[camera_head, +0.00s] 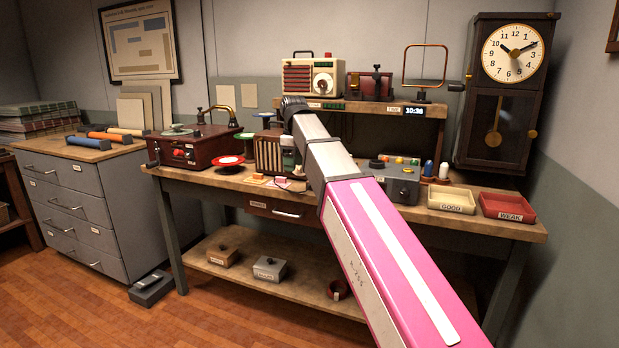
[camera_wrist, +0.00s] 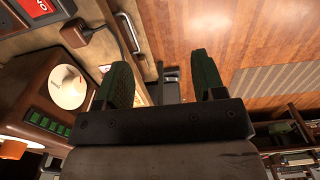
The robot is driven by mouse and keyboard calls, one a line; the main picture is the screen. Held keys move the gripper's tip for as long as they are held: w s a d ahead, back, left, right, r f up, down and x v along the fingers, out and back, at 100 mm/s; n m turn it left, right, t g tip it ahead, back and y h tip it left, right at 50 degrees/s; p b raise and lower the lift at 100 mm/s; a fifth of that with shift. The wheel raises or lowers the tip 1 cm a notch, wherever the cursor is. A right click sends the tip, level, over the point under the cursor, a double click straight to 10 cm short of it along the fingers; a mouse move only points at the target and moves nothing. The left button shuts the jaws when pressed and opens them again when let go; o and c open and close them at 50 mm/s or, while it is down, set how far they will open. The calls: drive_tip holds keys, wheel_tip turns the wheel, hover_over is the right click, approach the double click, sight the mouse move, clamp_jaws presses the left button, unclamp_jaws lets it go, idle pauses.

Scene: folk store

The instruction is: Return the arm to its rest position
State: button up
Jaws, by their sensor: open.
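My arm (camera_head: 385,255), with a pink link and grey joints, reaches from the lower right over the workbench (camera_head: 215,178) in the head view. Its far end bends at a dark joint in front of the shelf; my gripper is hard to make out there. In the wrist view my gripper (camera_wrist: 163,80) shows two dark green fingers set wide apart, with nothing between them. Beyond the fingers lie wooden floor and the edge of a bench with a drawer handle (camera_wrist: 131,34).
On the bench are a red record player (camera_head: 190,147), a grey box (camera_head: 398,183), a cream GOOD tray (camera_head: 451,207) and a red WEAK tray (camera_head: 510,214). A cream radio (camera_head: 310,78) stands on the shelf. Floor is open in front.

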drive_tip(key=s+d+f+m, duration=0.25)
drive_tip(key=d+f, duration=0.35)
drive_tip(key=f, duration=0.5)
drive_tip(key=s+d+f+m, duration=0.2)
drive_tip(key=d+f+m, duration=0.3)
drive_tip(key=f, duration=0.6)
drive_tip(key=s+d+f+m, duration=0.25)
drive_tip(key=d+f, duration=0.35)
drive_tip(key=f, duration=0.5)
drive_tip(key=s+d+f+m, duration=0.3)
drive_tip(key=s+d+f, duration=0.4)
drive_tip(key=f, duration=0.4)
drive_tip(key=shift+s+f, duration=0.15)
drive_tip(key=shift+s, duration=0.75)
